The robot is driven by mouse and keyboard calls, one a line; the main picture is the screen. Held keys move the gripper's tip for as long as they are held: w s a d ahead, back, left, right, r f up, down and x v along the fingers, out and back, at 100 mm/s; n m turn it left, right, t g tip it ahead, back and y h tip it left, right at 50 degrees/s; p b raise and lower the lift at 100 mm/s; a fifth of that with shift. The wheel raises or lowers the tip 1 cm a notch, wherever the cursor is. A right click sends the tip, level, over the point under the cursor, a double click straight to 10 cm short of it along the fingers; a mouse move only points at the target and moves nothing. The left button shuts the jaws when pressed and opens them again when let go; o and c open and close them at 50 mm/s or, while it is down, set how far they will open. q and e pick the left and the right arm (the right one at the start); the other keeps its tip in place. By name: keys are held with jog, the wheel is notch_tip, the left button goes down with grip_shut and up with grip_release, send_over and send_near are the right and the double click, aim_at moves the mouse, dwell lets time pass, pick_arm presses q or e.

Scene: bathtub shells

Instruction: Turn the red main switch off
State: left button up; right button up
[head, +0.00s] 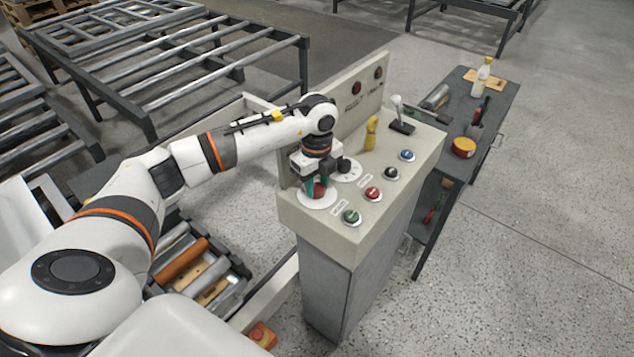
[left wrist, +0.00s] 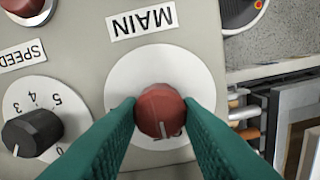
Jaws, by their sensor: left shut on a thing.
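The red main switch (left wrist: 161,110) is a round knob on a white disc, beside a label reading MAIN (left wrist: 142,20). A white pointer line on the knob points toward the bottom of the left wrist view. In the head view the knob (head: 319,190) is at the near left corner of the control console (head: 375,215). My left gripper (head: 315,188) reaches down over it, and its green fingers (left wrist: 160,125) are shut on the knob's two sides. The marks on the disc near the fingers are partly hidden. My right gripper is not in view.
A black speed knob (left wrist: 32,132) sits beside the switch. Red (head: 373,194), green (head: 351,217), black and blue buttons, a yellow handle (head: 371,133) and a lever (head: 399,115) stand on the console. A dark tool bench (head: 505,85) is behind it.

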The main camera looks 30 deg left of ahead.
aim_at(317, 186)
pick_arm(q)
jog(key=shift+w+r, duration=0.1)
jog(key=o, duration=1)
notch_tip(317, 186, up, 12)
jog(key=b, duration=0.2)
jog(key=shift+b, duration=0.35)
